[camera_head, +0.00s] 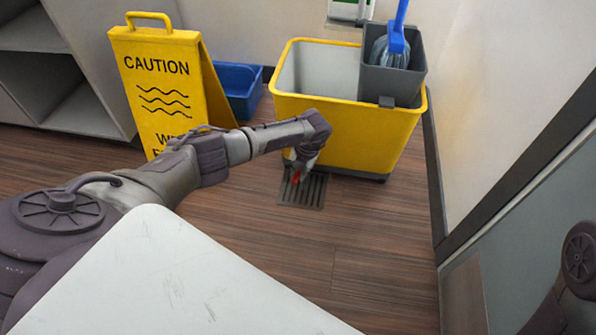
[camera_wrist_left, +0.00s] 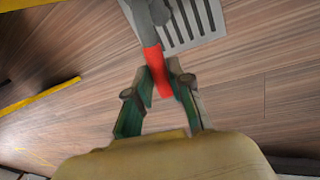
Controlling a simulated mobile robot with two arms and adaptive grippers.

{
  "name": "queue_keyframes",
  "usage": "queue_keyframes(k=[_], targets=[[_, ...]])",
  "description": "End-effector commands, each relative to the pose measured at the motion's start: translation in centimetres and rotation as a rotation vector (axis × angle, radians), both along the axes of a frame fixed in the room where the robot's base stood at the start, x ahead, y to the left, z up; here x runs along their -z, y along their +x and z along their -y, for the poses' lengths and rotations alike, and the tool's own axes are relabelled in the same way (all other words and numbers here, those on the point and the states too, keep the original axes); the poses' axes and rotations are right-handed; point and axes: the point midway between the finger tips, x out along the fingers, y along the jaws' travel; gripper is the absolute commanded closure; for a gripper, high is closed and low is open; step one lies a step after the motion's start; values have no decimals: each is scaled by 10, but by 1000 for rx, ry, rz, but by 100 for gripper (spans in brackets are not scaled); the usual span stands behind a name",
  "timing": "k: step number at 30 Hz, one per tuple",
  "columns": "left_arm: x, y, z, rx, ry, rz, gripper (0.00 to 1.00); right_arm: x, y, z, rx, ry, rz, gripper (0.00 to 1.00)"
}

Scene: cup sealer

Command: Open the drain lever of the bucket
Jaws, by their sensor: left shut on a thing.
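The yellow bucket (camera_head: 350,135) stands on the floor near the back wall. The drain lever shows as a small red handle (camera_head: 296,177) low at its front, above a floor grate. In the left wrist view the red lever (camera_wrist_left: 156,68) runs from a grey pipe-like part (camera_wrist_left: 148,18) down between the fingers. My left gripper (camera_wrist_left: 158,82) is shut on this lever near its end. In the head view my left gripper (camera_head: 300,160) is small and partly hidden by its own wrist. My right gripper is out of view; only part of my right arm shows at the right edge.
A dark floor grate (camera_head: 303,194) lies below the lever. A grey wringer (camera_head: 392,84) with a blue-handled mop sits in the bucket. A yellow caution sign (camera_head: 160,90) and a blue bin (camera_head: 238,85) stand to the left. The wood floor in front is clear.

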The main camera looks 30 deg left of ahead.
Motion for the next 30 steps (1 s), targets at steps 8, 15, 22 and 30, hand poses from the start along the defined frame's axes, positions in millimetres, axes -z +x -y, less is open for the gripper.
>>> queue_keyframes(k=[8,15,22,30], targets=[[0,1,1,-3,-3,2,69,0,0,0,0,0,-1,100],[0,1,1,-1,-2,2,69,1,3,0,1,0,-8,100],[-23,3,4,2,-2,6,69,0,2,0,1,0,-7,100],[-80,5,16,1,-2,5,69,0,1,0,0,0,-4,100]])
